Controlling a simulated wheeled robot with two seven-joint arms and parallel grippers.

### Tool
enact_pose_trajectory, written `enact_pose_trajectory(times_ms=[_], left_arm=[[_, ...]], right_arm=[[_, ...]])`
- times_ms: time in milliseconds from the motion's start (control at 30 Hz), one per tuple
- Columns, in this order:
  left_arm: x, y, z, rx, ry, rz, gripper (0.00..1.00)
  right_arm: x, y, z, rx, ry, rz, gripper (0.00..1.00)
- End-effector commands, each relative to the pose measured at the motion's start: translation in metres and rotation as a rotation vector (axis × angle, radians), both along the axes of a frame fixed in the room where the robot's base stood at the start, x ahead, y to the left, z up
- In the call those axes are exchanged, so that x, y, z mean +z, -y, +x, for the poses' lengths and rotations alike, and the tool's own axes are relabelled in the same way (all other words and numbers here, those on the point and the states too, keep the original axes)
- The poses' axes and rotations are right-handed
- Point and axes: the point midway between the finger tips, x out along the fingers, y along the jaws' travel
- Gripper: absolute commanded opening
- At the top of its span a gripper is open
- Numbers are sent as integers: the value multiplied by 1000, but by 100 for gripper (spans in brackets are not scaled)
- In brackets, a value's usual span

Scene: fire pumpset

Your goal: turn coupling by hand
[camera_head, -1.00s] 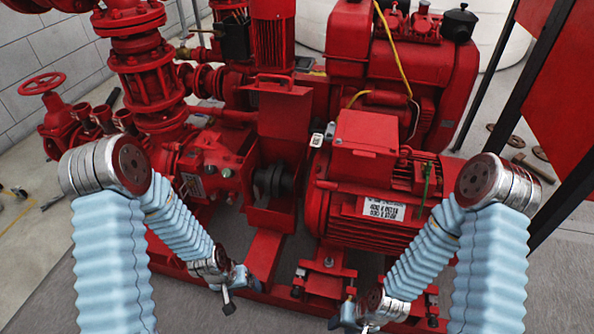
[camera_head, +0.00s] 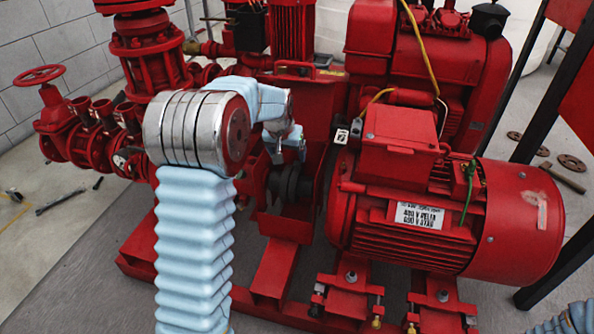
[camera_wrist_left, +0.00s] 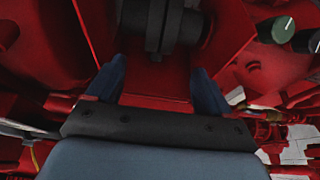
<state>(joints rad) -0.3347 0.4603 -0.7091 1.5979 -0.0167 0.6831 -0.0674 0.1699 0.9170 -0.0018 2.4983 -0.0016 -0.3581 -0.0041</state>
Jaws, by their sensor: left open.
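The coupling (camera_head: 285,185) is a dark, round shaft piece between the red pump and the red motor, partly inside a red guard housing. My left gripper (camera_head: 288,143) is just above it, at the housing opening, with its arm bent over from the left. In the left wrist view the dark coupling (camera_wrist_left: 165,25) lies beyond the two blue fingers (camera_wrist_left: 158,85), which stand apart with nothing between them. The gripper looks apart from the coupling. My right gripper is out of view; only part of my right arm shows at the lower right corner.
The red motor (camera_head: 440,215) stands close on the right of the coupling. The upright red guard plate (camera_head: 305,95) rises behind it. Red pump pipes and valves (camera_head: 75,120) fill the left.

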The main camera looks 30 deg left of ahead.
Motion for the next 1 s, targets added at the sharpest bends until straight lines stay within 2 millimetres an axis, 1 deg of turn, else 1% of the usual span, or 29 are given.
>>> enact_pose_trajectory(times_ms=[33, 200, 300, 400, 500, 600, 833, 867, 1000], left_arm=[[-16, -1, 4, 2, -5, 0, 81], [-52, -5, 19, 2, -3, 1, 81], [-69, -6, 26, 1, -2, 0, 81], [-81, -8, 31, 0, -2, 0, 81], [-88, -8, 34, 0, -1, 0, 81], [-90, -8, 36, 0, 0, 0, 81], [-91, -8, 36, 0, 0, -1, 81], [-91, -8, 36, 0, 0, -1, 78], [-91, -8, 36, 0, 0, -1, 56]], right_arm=[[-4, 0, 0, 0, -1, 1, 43], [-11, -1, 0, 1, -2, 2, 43], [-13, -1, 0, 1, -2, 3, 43], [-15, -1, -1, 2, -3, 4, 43], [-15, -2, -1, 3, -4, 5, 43], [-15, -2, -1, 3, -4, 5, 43], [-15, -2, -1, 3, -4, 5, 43], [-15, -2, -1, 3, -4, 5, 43], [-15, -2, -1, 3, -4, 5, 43]])
